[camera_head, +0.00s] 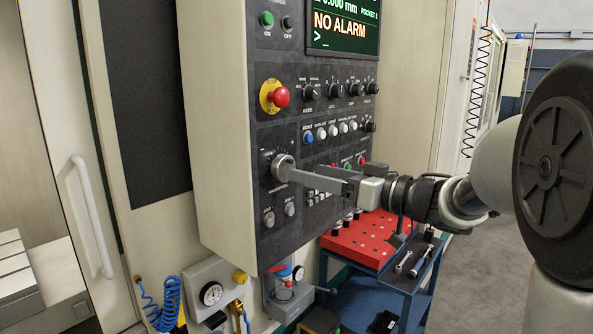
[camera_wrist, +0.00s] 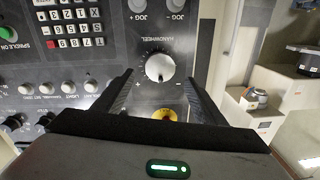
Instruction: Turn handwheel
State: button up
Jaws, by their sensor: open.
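The handwheel (camera_head: 281,164) is a round silver-grey knob on the lower left of the dark control panel. In the wrist view the handwheel (camera_wrist: 160,67) sits under its "HANDWHEEL" label, with a dial scale and plus and minus marks around it. My gripper (camera_head: 293,175) reaches in from the right, its fingertips at the knob. In the wrist view my gripper (camera_wrist: 159,80) is open, one finger on each side of the knob, with gaps showing between. I cannot tell how far the tips are from the panel face.
The control panel (camera_head: 250,200) carries a red emergency button (camera_head: 280,97), coloured buttons, selector knobs, two jog knobs (camera_head: 268,219) and a screen reading "NO ALARM". A pressure gauge (camera_head: 211,293) is below the panel.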

aim_at(287, 167)
jog(key=shift+x, duration=2.8)
jog(key=c, duration=1)
jog(key=shift+c, duration=0.2)
jog(key=shift+n, duration=0.4)
